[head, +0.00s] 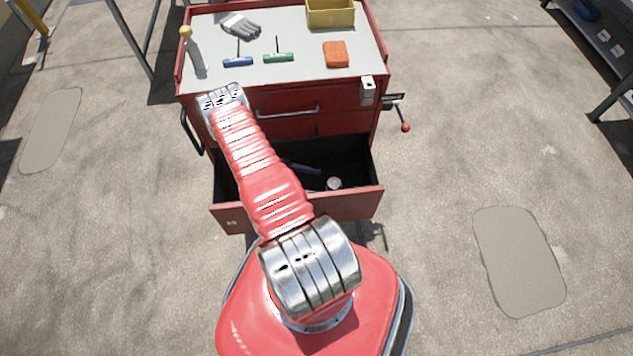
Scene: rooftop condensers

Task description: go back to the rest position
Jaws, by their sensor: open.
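My red ribbed arm reaches from my base up and to the left, over the open drawer, to a silver joint at the cart's front left edge. My gripper does not show in this view; whatever lies past that joint is hidden or out of sight. The red tool cart (283,88) stands in front of me. Its lower drawer (350,203) is pulled out, with a dark blue tool (303,168) and a small pale round thing (334,183) inside.
The cart top holds grey gloves (241,25), a blue-handled tool (238,62), a green-handled tool (279,57), an orange block (336,54), a yellow bin (330,13) and a yellow-topped bottle (193,50). A red-knobbed lever (405,127) juts out right. Floor on both sides is clear.

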